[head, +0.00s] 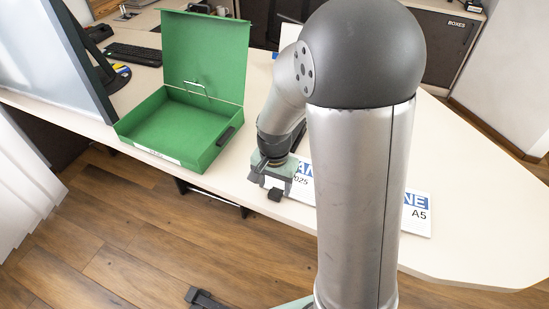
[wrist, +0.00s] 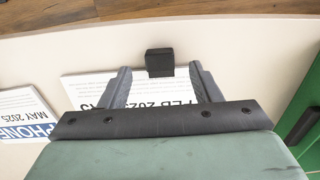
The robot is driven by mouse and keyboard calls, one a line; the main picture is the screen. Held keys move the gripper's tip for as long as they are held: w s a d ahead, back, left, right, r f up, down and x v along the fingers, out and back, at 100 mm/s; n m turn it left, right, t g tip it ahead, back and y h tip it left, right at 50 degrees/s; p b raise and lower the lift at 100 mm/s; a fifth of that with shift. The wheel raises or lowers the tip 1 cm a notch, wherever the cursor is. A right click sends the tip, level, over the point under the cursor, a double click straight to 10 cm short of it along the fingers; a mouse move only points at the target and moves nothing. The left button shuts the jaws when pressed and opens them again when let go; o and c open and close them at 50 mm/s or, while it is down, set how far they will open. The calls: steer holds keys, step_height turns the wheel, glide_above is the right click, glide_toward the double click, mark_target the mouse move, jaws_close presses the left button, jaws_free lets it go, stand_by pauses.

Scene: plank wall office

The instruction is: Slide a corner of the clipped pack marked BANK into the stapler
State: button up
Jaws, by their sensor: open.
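A white pack with a blue label (head: 302,170) lies at the table's front edge; only "AN" and "025" show in the head view, fitting BANK. In the wrist view this pack (wrist: 88,86) shows "FEB 2025", and its blue label is hidden. A black clip (wrist: 160,63) is on its edge by the table's front; it also shows in the head view (head: 275,195). My gripper (wrist: 160,74) is open above the pack, one finger to each side of the clip. In the head view, my gripper (head: 273,182) points down there. I cannot make out a stapler.
A second pack marked PHONE (wrist: 28,118) lies beside it, also in the head view (head: 418,214). An open green box file (head: 180,140) stands left of my gripper, lid up. A keyboard (head: 133,54) and monitor are further left. My arm hides much of the table's middle.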

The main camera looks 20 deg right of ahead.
step_height(320, 180, up, 16)
steer(key=shift+f+p, duration=0.25)
steer(key=shift+p, duration=0.2)
steer(key=s+a+f+n+p, duration=0.1)
steer(key=s+n+p, duration=0.2)
steer(key=s+n, duration=0.5)
steer(key=s, duration=0.8)
steer(key=shift+n, duration=0.3)
